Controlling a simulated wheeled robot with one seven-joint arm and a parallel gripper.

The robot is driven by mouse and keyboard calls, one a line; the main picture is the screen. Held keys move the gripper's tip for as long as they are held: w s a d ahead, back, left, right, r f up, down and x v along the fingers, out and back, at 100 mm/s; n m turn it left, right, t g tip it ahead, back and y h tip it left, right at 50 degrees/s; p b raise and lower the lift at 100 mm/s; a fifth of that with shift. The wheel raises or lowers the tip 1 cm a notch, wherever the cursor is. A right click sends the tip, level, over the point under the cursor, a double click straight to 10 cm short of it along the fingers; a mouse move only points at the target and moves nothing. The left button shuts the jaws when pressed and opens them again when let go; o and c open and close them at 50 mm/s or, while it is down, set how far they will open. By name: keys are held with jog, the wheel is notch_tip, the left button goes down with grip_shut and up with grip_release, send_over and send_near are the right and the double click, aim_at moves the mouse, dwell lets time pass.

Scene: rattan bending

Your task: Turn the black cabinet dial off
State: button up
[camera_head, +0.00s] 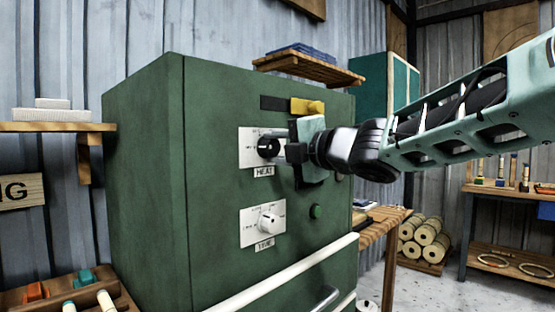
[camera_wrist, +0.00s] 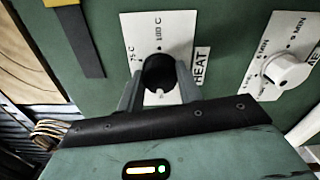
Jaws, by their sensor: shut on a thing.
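The black dial (camera_head: 268,147) sits on a white plate labelled HEAT (camera_head: 249,158), on the front of the green cabinet (camera_head: 215,110). My gripper (camera_head: 279,149) reaches in from the right and is shut on the black dial. In the wrist view the black dial (camera_wrist: 158,71) is between my two fingers (camera_wrist: 158,88). Marks for 75 C and 100 C show on the plate beside it. A small light mark on the dial's face shows near its lower edge in that view. Part of the plate and dial is hidden by my fingers.
A white dial labelled TIME (camera_head: 268,219) is below the HEAT plate. A pale handle bar (camera_head: 285,272) crosses the lower front. A wooden shelf (camera_head: 309,70) is behind.

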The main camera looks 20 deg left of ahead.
jog(key=shift+n+b, duration=0.3)
jog(key=shift+n, duration=0.3)
jog(key=o, duration=1)
jog(key=shift+d, duration=0.1)
jog(key=b+v, duration=0.2)
jog(key=v, duration=1.5)
jog(key=shift+s+d, duration=0.1)
